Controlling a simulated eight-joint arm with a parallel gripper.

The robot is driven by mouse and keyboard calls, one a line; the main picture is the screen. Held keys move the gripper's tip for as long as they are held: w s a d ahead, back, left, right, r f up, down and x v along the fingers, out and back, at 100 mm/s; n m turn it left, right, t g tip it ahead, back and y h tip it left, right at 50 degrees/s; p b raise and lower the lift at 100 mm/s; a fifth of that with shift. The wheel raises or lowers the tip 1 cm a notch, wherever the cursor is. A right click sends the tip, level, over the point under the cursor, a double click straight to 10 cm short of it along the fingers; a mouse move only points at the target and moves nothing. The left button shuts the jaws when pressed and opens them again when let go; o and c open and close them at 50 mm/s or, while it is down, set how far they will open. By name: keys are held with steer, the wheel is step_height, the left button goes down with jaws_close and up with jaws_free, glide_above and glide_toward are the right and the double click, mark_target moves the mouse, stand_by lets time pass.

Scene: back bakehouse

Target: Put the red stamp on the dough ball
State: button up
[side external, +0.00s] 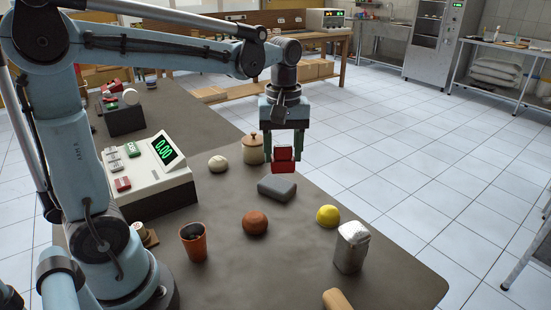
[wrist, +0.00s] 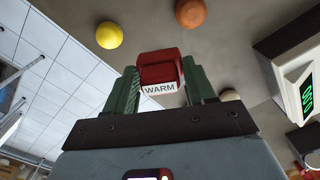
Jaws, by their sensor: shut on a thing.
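The red stamp (side external: 284,168) is between the fingers of my gripper (side external: 285,152), which is shut on it and holds it above the counter, near the grey block. In the wrist view, the red stamp (wrist: 160,70) shows a pale strip reading "WARM" between the green fingers of my gripper (wrist: 160,82). The pale dough ball (side external: 218,163) rests on the counter to the left of my gripper, apart from the stamp. In the wrist view the dough ball (wrist: 230,95) is partly hidden behind a finger.
A grey block (side external: 277,188) lies just below the stamp. A lidded jar (side external: 253,149) stands beside the dough ball, and a register (side external: 148,167) to its left. An orange-brown ball (side external: 255,222), yellow ball (side external: 327,216), foil-topped block (side external: 351,248) and orange cup (side external: 193,242) stand nearer.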

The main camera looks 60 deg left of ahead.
steer(key=a+n, duration=0.6)
steer(key=a, duration=1.2)
glide_toward(217, 158)
steer(key=shift+w+d, duration=0.1)
steer(key=shift+a+f, duration=0.2)
steer(key=shift+f, duration=1.95)
steer(key=shift+f, duration=0.15)
steer(key=o, duration=1)
steer(key=shift+o, duration=0.2)
